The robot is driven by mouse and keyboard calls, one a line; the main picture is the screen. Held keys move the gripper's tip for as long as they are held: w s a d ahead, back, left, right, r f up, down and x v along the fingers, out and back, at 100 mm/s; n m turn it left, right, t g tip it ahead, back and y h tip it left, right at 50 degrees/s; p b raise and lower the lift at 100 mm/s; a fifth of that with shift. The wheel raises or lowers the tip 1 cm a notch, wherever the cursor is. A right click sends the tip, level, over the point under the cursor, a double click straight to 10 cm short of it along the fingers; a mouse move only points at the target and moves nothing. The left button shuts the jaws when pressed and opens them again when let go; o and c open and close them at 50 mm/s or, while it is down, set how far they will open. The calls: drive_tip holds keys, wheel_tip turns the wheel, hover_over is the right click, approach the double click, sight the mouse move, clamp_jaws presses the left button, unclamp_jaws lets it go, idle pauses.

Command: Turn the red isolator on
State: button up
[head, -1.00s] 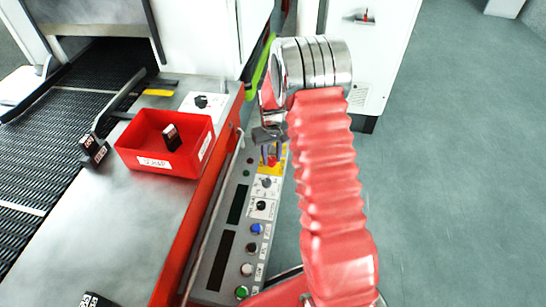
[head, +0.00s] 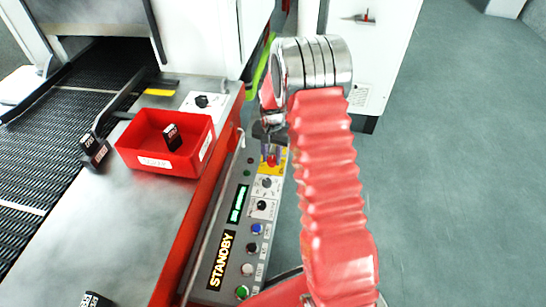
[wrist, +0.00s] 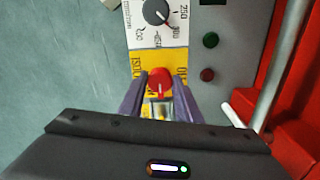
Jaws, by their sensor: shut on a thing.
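The red isolator (wrist: 160,82) is a round red knob on a yellow plate of the control panel. In the wrist view it sits between the two purple fingers of my gripper (wrist: 160,98), which is shut on it. In the head view the red isolator (head: 271,161) shows just below my gripper (head: 268,150), partly hidden by it. The panel's displays are lit, and the larger display (head: 221,262) reads "STANDBY".
Beside the isolator are a grey dial (wrist: 156,12) and a green and a dark red lamp. A red bin (head: 150,163) holding a black block stands on the metal top left of the panel. A black mesh belt (head: 60,130) lies further left. Grey floor is clear at right.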

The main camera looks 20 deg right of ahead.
sight(272, 160)
drive_tip(key=shift+s+d, duration=0.1)
idle(0.3)
drive_tip(key=o, duration=1.1)
drive_tip(key=shift+c, duration=0.2)
drive_tip(key=shift+r, duration=0.1)
wheel_tip(272, 160, up, 14)
drive_tip(key=shift+f, duration=0.2)
drive_tip(key=s+a+r+n+t, duration=0.2)
drive_tip(key=s+r, duration=0.4)
drive_tip(key=s, duration=0.4)
drive_tip(key=s+a+r+n+t, duration=0.1)
drive_tip(key=s+a+r+n, duration=0.3)
drive_tip(key=s, duration=0.6)
drive_tip(key=s+a+r+n+t, duration=0.2)
drive_tip(key=s+a+r+n, duration=0.1)
drive_tip(key=s+a+r, duration=0.4)
drive_tip(key=shift+s+r+t, duration=0.3)
drive_tip(key=shift+s+r, duration=0.9)
drive_tip(key=shift+s, duration=0.3)
